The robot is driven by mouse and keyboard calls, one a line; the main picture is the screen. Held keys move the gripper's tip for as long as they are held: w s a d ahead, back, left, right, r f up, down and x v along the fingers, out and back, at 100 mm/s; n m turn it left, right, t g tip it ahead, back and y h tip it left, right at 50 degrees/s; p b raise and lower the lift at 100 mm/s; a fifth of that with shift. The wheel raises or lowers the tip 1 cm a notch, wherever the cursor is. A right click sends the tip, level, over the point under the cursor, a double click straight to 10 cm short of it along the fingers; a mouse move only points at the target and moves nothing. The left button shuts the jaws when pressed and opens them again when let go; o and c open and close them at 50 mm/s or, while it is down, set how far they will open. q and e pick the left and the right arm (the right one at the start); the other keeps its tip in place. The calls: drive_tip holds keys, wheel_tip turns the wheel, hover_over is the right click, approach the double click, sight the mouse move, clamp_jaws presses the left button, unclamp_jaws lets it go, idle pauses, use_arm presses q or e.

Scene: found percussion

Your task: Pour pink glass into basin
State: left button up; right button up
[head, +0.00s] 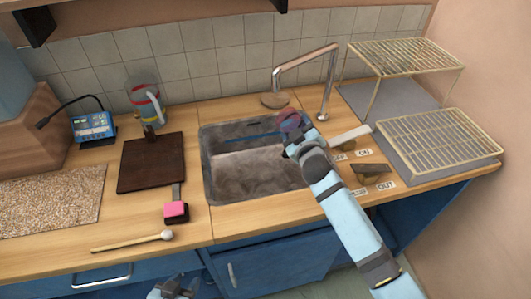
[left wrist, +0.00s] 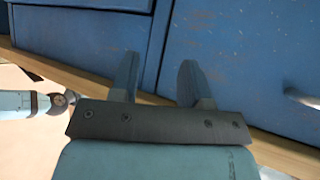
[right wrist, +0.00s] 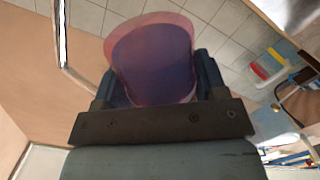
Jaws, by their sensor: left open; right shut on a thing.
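The pink glass (right wrist: 152,60) is translucent and fills the space between the fingers of my right gripper (right wrist: 155,90), which is shut on it. In the head view the glass (head: 290,121) shows above the back right part of the basin (head: 250,176), partly hidden by my right gripper (head: 295,143). The basin is a grey metal sink set in the wooden counter. I cannot tell whether anything is in the glass. My left gripper (head: 172,290) is low in front of the blue cabinets. In the left wrist view, the left gripper (left wrist: 160,80) is open and empty.
A metal faucet (head: 318,78) arches behind the basin. Wire racks (head: 440,139) stand at the right. A dark board (head: 151,163), a pink block (head: 176,211) and a mallet (head: 135,242) lie left of the basin. A pitcher (head: 146,101) stands behind the board.

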use_arm(q)
drive_tip(key=shift+w+d, duration=0.4)
drive_tip(key=shift+w, duration=0.3)
use_arm(e)
drive_tip(key=shift+f+n, duration=0.2)
drive_tip(key=shift+n, duration=0.7)
